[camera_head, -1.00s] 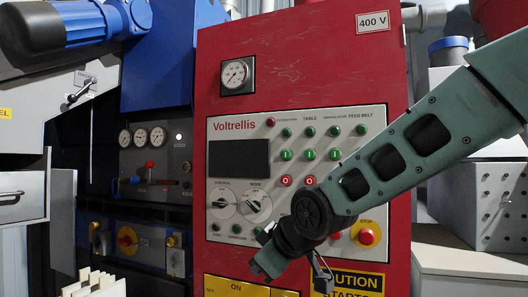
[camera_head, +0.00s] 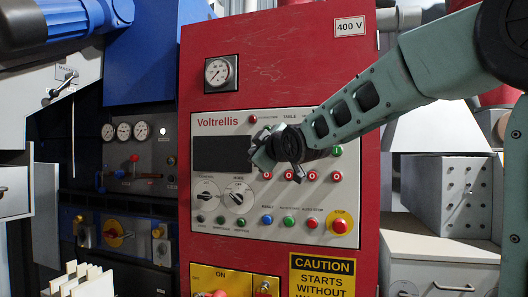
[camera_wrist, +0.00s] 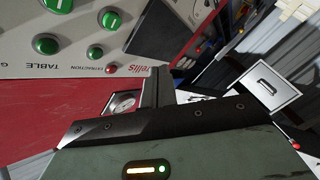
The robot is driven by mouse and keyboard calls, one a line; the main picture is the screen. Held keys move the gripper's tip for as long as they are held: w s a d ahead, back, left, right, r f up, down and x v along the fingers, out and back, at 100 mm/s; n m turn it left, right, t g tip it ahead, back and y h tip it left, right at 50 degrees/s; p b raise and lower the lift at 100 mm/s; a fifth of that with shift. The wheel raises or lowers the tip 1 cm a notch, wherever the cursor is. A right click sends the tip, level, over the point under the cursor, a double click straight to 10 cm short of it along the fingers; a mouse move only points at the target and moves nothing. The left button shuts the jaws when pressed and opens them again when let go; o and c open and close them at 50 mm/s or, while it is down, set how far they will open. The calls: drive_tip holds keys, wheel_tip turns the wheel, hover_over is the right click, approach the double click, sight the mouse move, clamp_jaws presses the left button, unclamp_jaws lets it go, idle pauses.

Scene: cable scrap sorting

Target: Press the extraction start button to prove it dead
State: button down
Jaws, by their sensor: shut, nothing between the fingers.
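The red cabinet carries a light control panel (camera_head: 320,236) marked Voltrellis. In the wrist view the panel is upside down. The round green extraction start button (camera_wrist: 109,19) shows there, above a smaller green lamp (camera_wrist: 94,51) and the label EXTRACTION. In the head view my gripper and wrist hide that button. My gripper (camera_head: 262,158) is in front of the panel's upper middle, beside the dark screen. It is shut and empty.
Red stop buttons (camera_head: 313,175) line the panel below my wrist. A red button on a yellow plate (camera_head: 340,223) sits at its lower right. Two knobs (camera_head: 236,198) are at lower left. A gauge (camera_head: 219,72) is above the panel.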

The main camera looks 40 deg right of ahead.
drive_tip(key=w+d+p, duration=0.5)
drive_tip(key=d+p, duration=0.2)
drive_tip(key=shift+w, duration=0.25)
idle(2.2)
drive_tip(key=shift+w+d, duration=0.25)
drive_tip(key=shift+d, duration=0.05)
drive_tip(key=shift+w+d, duration=0.25)
drive_tip(key=shift+d, duration=0.1)
idle(0.8)
drive_tip(key=shift+a+f, duration=0.1)
drive_tip(key=shift+s+a+b, duration=0.5)
drive_tip(key=shift+s+a, duration=0.05)
drive_tip(key=shift+a, duration=0.05)
